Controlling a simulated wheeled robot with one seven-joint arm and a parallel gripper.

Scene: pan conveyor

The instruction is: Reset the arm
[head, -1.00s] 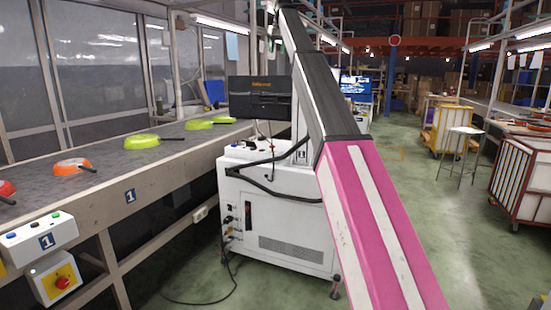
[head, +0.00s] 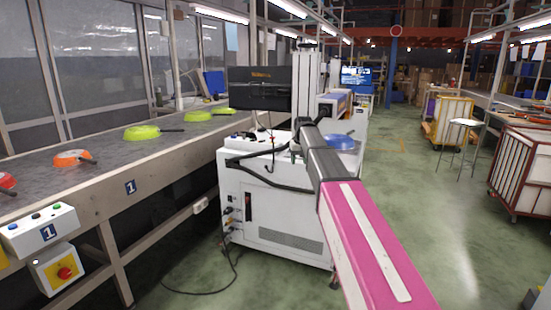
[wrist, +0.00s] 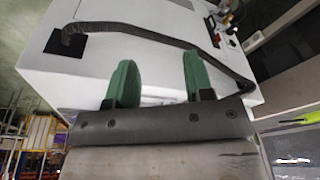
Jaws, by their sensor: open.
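My arm reaches forward from the lower right of the head view, with its pink and white link nearest and a dark link beyond. My gripper shows in the wrist view (wrist: 160,80) as two green fingers, spread apart with nothing between them. Past the fingers is the white machine cabinet (wrist: 215,75) with its dark cable. In the head view the same cabinet (head: 270,215) stands ahead, and the far end of my arm is over its top.
A blue pan (head: 340,141) lies on the cabinet top, beside a black monitor (head: 262,88). Orange (head: 73,158) and green (head: 141,132) pans lie on the conveyor (head: 100,180) at left. A red-framed cart (head: 520,170) stands at right.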

